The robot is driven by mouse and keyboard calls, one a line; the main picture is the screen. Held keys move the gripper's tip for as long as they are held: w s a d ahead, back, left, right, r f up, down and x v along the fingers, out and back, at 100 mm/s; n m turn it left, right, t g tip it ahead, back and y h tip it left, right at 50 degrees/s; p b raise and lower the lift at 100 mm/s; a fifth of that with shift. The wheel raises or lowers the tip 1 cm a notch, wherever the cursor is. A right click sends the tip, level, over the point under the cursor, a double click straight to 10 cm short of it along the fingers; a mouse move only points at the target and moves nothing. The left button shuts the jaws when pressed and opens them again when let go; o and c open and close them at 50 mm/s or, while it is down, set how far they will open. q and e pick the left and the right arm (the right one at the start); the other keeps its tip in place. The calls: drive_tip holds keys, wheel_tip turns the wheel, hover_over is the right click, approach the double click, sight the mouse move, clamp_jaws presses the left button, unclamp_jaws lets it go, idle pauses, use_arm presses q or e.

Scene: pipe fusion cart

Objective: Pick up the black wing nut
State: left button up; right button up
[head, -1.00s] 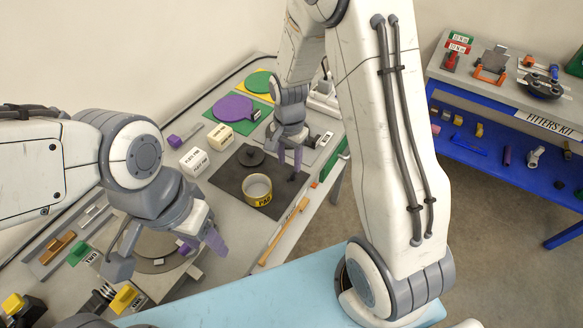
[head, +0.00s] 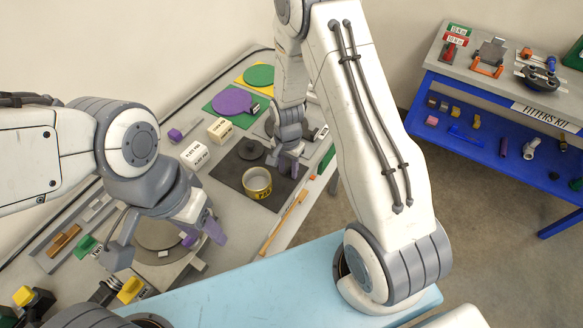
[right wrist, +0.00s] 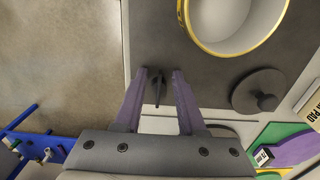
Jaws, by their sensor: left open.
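The black wing nut (right wrist: 159,90) shows in the right wrist view as a small dark upright shape on the dark mat (right wrist: 215,80). It lies between the two purple fingers of my right gripper (right wrist: 160,72), with a gap on each side. That gripper is open and low over the mat. In the head view my right gripper (head: 287,168) is at the mat's right part and I cannot make out the nut there. My left gripper (head: 170,242) is open and empty over the left part of the bench.
A yellow-rimmed ring (head: 257,184) and a black knobbed disc (head: 251,150) sit on the mat. White boxes (head: 194,154), a purple disc (head: 232,101) and a green disc (head: 259,75) lie behind. A wooden-handled tool (head: 285,222) lies along the bench's front edge.

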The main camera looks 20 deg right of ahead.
clamp_jaws()
drive_tip(key=shift+r, duration=0.1)
drive_tip(key=shift+r, duration=0.4)
drive_tip(key=r, duration=0.1)
drive_tip(key=r+b, duration=0.1)
drive_tip(key=r, duration=0.1)
drive_tip(key=shift+s+d+r+b, duration=0.3)
drive_tip(key=shift+s+d+b, duration=0.05)
drive_tip(key=shift+b, duration=0.05)
drive_tip(key=s+d+r+b, duration=0.2)
drive_tip(key=s+d+r, duration=0.4)
drive_tip(key=s, duration=0.2)
drive_tip(key=shift+s+d+r, duration=0.25)
drive_tip(key=shift+s, duration=0.1)
